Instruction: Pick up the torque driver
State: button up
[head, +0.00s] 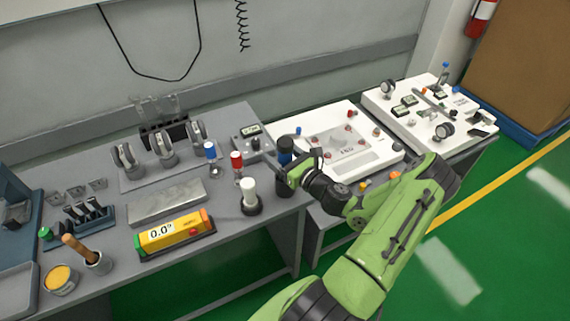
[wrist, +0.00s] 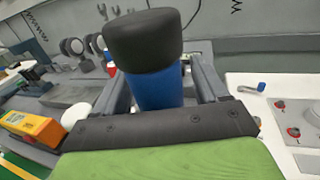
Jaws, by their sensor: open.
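A thick blue handle with a black cap, which looks like the torque driver (head: 286,146), stands upright at the right end of the grey bench. It fills the middle of the wrist view (wrist: 156,88), between the two fingers of my gripper (wrist: 162,82). The fingers are open, one on each side of the blue part; I cannot tell whether either touches it. In the head view my gripper (head: 296,170) reaches in from the right and hides part of the driver. The lower end sits by a dark round holder (head: 284,187).
White-handled (head: 249,192), red-topped (head: 237,160) and blue-topped (head: 210,150) tools stand close on the left. A white panel (head: 378,160) stands to the right, under my arm. A grey box with a display (head: 251,140) is behind.

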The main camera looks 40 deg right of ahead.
jog(key=shift+s, duration=0.1)
jog(key=c, duration=1.2)
